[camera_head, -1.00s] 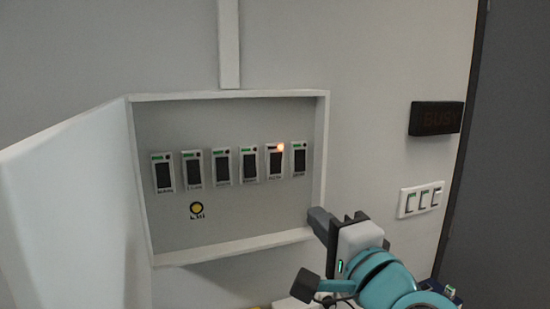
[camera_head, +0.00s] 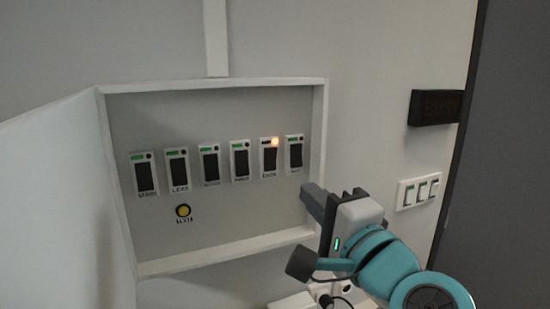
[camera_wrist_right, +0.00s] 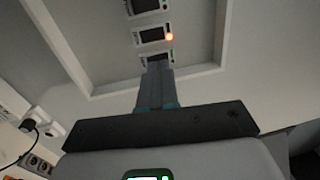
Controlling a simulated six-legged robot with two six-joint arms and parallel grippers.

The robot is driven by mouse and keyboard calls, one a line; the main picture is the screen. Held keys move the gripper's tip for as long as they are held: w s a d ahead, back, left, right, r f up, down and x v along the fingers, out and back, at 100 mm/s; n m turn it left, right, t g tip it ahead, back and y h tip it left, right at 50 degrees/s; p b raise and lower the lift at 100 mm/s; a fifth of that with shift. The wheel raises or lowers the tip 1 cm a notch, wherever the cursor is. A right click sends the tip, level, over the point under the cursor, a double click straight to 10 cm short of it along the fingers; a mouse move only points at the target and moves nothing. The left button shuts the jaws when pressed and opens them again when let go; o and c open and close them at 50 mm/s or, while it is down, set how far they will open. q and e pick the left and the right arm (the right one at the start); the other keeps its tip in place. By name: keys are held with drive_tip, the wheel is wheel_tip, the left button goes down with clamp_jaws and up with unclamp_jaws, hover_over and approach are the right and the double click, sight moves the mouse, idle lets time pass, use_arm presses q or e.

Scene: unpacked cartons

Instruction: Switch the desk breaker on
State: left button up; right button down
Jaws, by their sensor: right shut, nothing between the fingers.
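A row of several dark rocker breakers runs across the open panel box (camera_head: 225,251). The fifth breaker from the left (camera_head: 269,160) has a glowing orange lamp (camera_head: 275,142) at its top. The others show green windows and dark lamps. The labels are too blurred to tell surely which is the desk breaker. My right gripper (camera_head: 308,192) is shut and empty, in front of the box's right side, below the rightmost breaker (camera_head: 294,154). In the right wrist view the closed fingers (camera_wrist_right: 156,72) point toward the row and partly cover the nearest breaker. My left gripper is not in view.
The box's white door (camera_head: 60,200) stands open at the left. A yellow round button (camera_head: 183,211) sits below the breakers. To the right are a dark sign (camera_head: 435,107) and a white switch plate (camera_head: 418,191). A plug and cable (camera_wrist_right: 30,127) show at the wrist view's left.

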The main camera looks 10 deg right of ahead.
sight(271, 152)
drive_tip(key=p+x, duration=0.3)
drive_tip(key=x, duration=1)
drive_tip(key=shift+w, duration=0.4)
drive_tip(key=shift+s+r, duration=0.1)
drive_tip(key=shift+w, duration=0.2)
drive_tip(key=shift+r, duration=0.1)
